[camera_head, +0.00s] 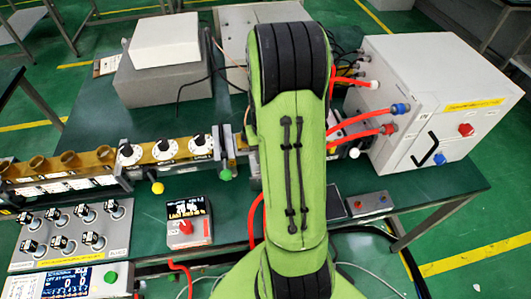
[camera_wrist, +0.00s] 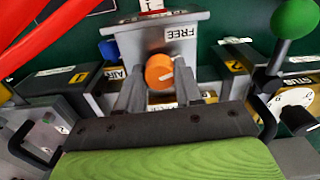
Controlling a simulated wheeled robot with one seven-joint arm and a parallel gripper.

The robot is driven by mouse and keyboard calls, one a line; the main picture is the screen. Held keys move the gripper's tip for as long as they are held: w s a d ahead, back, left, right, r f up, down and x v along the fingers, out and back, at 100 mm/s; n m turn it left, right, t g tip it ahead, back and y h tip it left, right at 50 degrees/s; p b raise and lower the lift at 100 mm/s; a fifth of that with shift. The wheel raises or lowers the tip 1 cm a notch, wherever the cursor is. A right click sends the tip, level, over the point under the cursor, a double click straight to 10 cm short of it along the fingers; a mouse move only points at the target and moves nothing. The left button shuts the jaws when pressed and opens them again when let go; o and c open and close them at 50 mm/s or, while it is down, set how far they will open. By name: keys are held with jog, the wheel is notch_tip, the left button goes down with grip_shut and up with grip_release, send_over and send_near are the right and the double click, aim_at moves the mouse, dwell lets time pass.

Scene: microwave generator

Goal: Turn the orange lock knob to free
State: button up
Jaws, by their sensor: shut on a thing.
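The orange lock knob (camera_wrist: 160,72) shows in the wrist view, on a grey block with a label reading FREE (camera_wrist: 182,33) above it. A pale mark line runs on the knob's face. My gripper (camera_wrist: 160,82) has its two grey fingers on either side of the knob and is shut on it. In the head view my green arm covers the middle of the bench, so the knob and my gripper are hidden there.
A green ball-topped lever (camera_wrist: 295,19) and a STUB dial (camera_wrist: 294,98) stand close at the right. Red hoses (camera_wrist: 45,40) run at the left. In the head view a white cabinet (camera_head: 400,95) stands at the right, and a row of dials (camera_head: 165,149) at the left.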

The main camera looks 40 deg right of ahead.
jog(key=shift+n, duration=1.2)
jog(key=o, duration=1)
jog(key=shift+o, duration=0.2)
notch_tip(320, 180, up, 16)
jog(key=p, duration=0.4)
jog(key=shift+f, duration=0.1)
